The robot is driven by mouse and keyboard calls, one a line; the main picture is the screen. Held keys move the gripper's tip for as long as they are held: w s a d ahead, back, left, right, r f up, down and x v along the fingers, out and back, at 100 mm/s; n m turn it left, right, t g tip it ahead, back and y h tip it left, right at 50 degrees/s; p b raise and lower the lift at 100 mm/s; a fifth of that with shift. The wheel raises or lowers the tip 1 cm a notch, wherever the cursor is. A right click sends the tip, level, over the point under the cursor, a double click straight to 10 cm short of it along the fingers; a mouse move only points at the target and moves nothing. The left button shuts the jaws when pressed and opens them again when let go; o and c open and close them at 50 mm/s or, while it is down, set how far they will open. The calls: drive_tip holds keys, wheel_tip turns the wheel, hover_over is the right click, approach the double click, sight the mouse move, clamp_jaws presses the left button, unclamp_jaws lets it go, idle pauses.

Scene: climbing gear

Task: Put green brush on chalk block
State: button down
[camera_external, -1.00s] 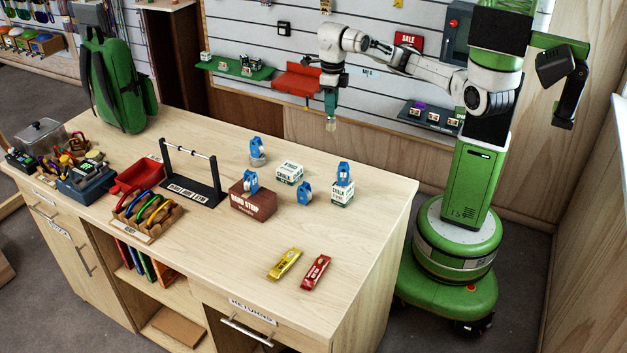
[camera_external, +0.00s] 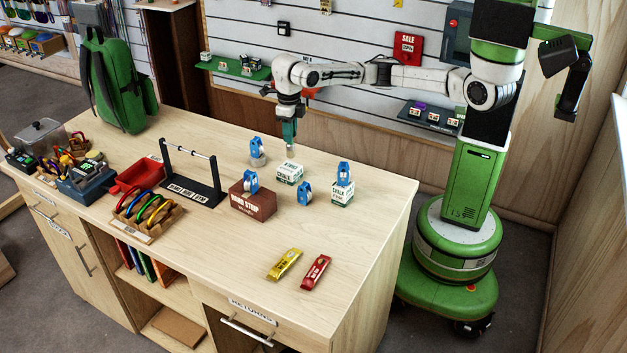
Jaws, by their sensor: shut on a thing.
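My gripper (camera_external: 290,116) points down over the back of the counter, shut on the green brush (camera_external: 289,131). The brush hangs upright with its pale bristle end lowest. That end is just above or behind a white chalk block (camera_external: 289,174) with green print; I cannot tell whether they touch. A second white chalk block (camera_external: 342,194) stands to the right with a blue device on top. The fingertips are too small to make out clearly.
Blue devices (camera_external: 304,193) stand near the blocks, one on a brown box (camera_external: 252,205) and one on a grey round piece (camera_external: 257,159). A black rack (camera_external: 193,190) is to the left. Two wrapped bars (camera_external: 285,264) lie in front.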

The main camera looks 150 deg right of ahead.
drive_tip(key=shift+w+d+f+p, duration=0.15)
drive_tip(key=shift+f+p, duration=0.1)
drive_tip(key=shift+f, duration=0.75)
drive_tip(key=shift+w+d+f+p, duration=0.15)
drive_tip(key=shift+f+p, duration=0.1)
drive_tip(key=shift+f, duration=0.75)
drive_tip(key=c, duration=1)
unclamp_jaws()
drive_tip(key=shift+s+f, duration=0.1)
wheel_tip(320, 180, up, 12)
drive_tip(key=shift+r+b, duration=0.15)
drive_tip(key=shift+b, duration=0.75)
